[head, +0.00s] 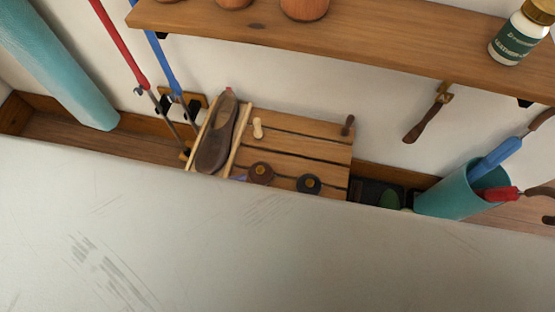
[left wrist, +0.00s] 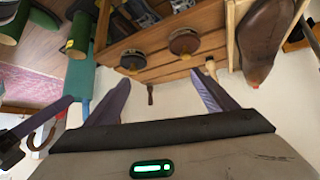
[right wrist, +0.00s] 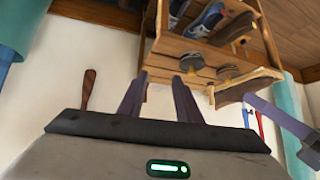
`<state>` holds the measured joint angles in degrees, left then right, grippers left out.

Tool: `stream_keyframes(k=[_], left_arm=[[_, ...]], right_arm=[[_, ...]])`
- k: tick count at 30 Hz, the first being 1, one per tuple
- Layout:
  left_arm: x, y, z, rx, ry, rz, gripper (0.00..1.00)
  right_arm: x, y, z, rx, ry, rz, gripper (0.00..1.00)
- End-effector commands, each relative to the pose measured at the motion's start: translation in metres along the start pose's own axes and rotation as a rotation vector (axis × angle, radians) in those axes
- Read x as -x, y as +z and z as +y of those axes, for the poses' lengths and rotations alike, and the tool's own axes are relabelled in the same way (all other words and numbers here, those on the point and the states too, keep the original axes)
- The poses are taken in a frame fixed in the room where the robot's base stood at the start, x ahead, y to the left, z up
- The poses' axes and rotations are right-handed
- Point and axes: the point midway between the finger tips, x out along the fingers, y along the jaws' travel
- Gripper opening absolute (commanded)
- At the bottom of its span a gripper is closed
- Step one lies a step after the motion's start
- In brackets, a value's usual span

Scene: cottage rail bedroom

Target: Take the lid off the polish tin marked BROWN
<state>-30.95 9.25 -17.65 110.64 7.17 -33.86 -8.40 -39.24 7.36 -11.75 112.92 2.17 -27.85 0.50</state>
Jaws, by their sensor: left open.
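Two round polish tins with small brass-coloured knobs sit on the slatted wooden rack. The reddish-brown tin (head: 260,172) is nearer the shoe, and the black tin (head: 308,184) is to its right. No marking is readable. In the left wrist view the brown tin (left wrist: 184,42) and black tin (left wrist: 133,62) lie beyond my left gripper (left wrist: 158,80), which is open, empty and apart from them. In the right wrist view the brown tin (right wrist: 228,72) and black tin (right wrist: 191,62) lie beyond my right gripper (right wrist: 160,78), which is open and empty. Neither gripper shows in the head view.
A brown shoe (head: 216,140) lies at the left of the rack (head: 290,125). A small wooden peg (head: 257,128) and a dark-handled tool (head: 348,125) are on it. A teal bin (head: 448,195) with handled tools stands right. A wall shelf (head: 340,35) overhangs the rack.

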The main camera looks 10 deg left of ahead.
Motion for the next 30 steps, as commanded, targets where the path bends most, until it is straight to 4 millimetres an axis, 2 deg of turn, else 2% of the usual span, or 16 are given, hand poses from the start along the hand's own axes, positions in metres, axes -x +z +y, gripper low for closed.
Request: stream_keyframes(k=[1, 4, 7, 10, 14, 19, 21, 24, 27, 30], left_arm=[[-0.018, -0.017, 0.011, -0.099, 0.053, 0.006, 0.82], [-0.043, -0.044, 0.041, -0.357, 0.180, -0.011, 0.82], [-0.061, -0.058, 0.063, -0.658, 0.302, -0.046, 0.82], [-0.071, -0.063, 0.067, -0.974, 0.406, -0.098, 0.82], [-0.076, -0.061, 0.045, -1.365, 0.525, -0.205, 0.82], [-0.068, -0.060, -0.010, -1.740, 0.660, -0.374, 0.82], [-0.063, -0.061, -0.030, -1.835, 0.706, -0.433, 0.82], [-0.056, -0.064, -0.050, -1.919, 0.755, -0.492, 0.82], [-0.055, -0.061, -0.060, -1.956, 0.783, -0.522, 0.82], [-0.064, -0.050, -0.062, -1.964, 0.793, -0.529, 0.82]], right_arm=[[-0.004, 0.004, 0.000, 0.000, -0.001, 0.000, 0.31], [-0.010, 0.009, -0.001, 0.000, -0.004, 0.001, 0.31], [-0.014, 0.014, -0.003, -0.001, -0.009, -0.001, 0.31], [-0.017, 0.018, -0.004, -0.001, -0.013, -0.003, 0.31], [-0.021, 0.020, -0.004, 0.000, -0.015, 0.004, 0.31], [-0.026, 0.025, -0.004, 0.002, -0.017, 0.005, 0.31], [-0.027, 0.025, -0.004, 0.002, -0.017, 0.006, 0.31], [-0.027, 0.024, -0.004, 0.003, -0.018, 0.010, 0.31], [-0.028, 0.024, -0.004, 0.003, -0.019, 0.013, 0.31], [-0.030, 0.027, -0.004, 0.003, -0.019, 0.013, 0.31]])
